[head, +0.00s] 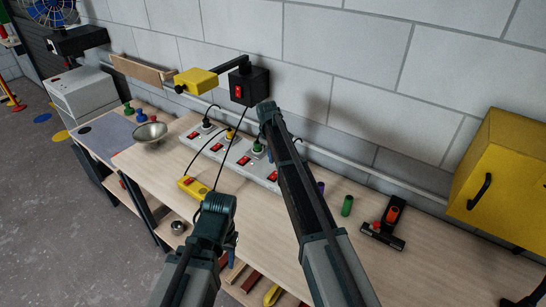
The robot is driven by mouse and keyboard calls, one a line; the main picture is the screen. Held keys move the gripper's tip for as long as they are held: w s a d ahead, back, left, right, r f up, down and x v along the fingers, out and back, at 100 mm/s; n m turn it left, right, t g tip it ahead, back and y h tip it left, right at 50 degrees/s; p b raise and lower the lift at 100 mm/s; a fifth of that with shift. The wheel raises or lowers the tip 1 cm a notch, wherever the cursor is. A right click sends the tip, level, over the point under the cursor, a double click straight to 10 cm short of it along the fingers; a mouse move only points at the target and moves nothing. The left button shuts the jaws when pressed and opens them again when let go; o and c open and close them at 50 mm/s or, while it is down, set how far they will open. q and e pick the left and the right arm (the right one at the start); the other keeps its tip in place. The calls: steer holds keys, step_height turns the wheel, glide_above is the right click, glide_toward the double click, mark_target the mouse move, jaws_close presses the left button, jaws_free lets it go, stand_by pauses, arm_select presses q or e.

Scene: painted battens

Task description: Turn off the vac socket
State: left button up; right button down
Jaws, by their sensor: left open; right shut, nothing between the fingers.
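A pale power strip (233,155) lies along the back of the bench, with several plugs and red rocker switches. The switches include a left one (193,135), a middle one (243,160) and a right one (272,176). I cannot read any label, so I cannot tell which socket is the vac's. My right gripper (266,108) is shut and empty; in the picture it is just right of the black wall box, and its arm covers part of the strip's right end. My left gripper (216,205) is open and empty, lower left, over the bench's front side.
A black box (249,87) with a red switch is on the wall, beside a yellow arm-like fixture (197,81). A yellow switch unit (193,187) and a metal bowl (150,132) are left. A green cylinder (347,205) and a black-red tool (386,225) are right, near a yellow cabinet (500,170).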

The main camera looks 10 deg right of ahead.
step_height(320, 180, up, 6)
steer(key=p, duration=0.4)
steer(key=shift+s+a+p, duration=0.25)
steer(key=shift+p, duration=0.1)
steer(key=shift+s+f, duration=0.1)
